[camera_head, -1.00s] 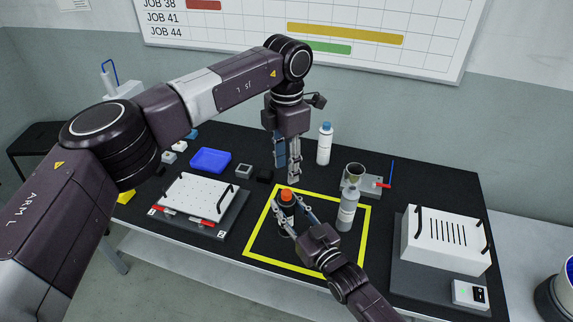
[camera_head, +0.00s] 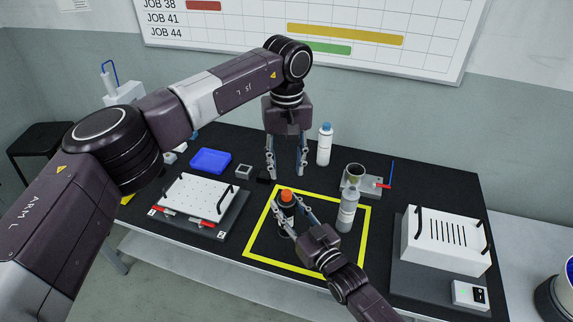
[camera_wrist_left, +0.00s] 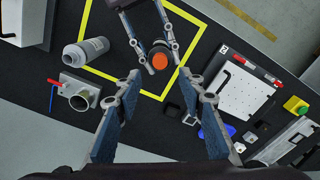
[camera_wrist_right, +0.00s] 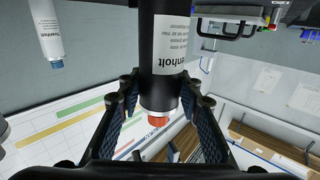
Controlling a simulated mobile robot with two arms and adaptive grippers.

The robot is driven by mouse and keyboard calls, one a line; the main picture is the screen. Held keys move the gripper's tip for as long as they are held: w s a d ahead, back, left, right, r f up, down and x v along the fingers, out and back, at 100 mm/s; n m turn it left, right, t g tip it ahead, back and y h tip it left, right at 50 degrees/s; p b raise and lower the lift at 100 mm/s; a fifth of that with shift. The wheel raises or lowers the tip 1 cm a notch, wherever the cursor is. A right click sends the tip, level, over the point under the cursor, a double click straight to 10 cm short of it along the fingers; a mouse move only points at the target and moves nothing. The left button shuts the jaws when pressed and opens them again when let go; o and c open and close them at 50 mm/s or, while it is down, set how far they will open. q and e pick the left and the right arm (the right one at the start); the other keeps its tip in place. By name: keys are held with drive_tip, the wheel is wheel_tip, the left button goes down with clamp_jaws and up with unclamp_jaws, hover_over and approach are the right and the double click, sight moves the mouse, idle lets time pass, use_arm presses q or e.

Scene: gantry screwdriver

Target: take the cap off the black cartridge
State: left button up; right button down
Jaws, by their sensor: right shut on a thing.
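The black cartridge (camera_head: 287,211) stands inside the yellow-outlined area, with an orange cap (camera_head: 287,195) on its top. In the right wrist view the cartridge (camera_wrist_right: 165,85) shows a white label and the orange cap (camera_wrist_right: 158,121) at its end. My right gripper (camera_head: 291,212) is shut on the cartridge's body below the cap. My left gripper (camera_head: 287,174) points down above and behind the cartridge, its fingers spread and empty. In the left wrist view the orange cap (camera_wrist_left: 160,61) lies beyond the open left fingertips, apart from them.
A grey bottle (camera_head: 347,210) stands right of the cartridge inside the yellow outline. A white bottle (camera_head: 325,145) and a cup on a stand (camera_head: 355,172) are behind. A white perforated plate (camera_head: 195,196) is left, a white slotted box (camera_head: 446,240) right.

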sight(287, 193)
use_arm(q)
drive_tip(key=m, duration=0.5)
drive_tip(key=shift+m, duration=0.3)
wheel_tip(287, 193, down, 8)
drive_tip(key=shift+f, duration=0.1)
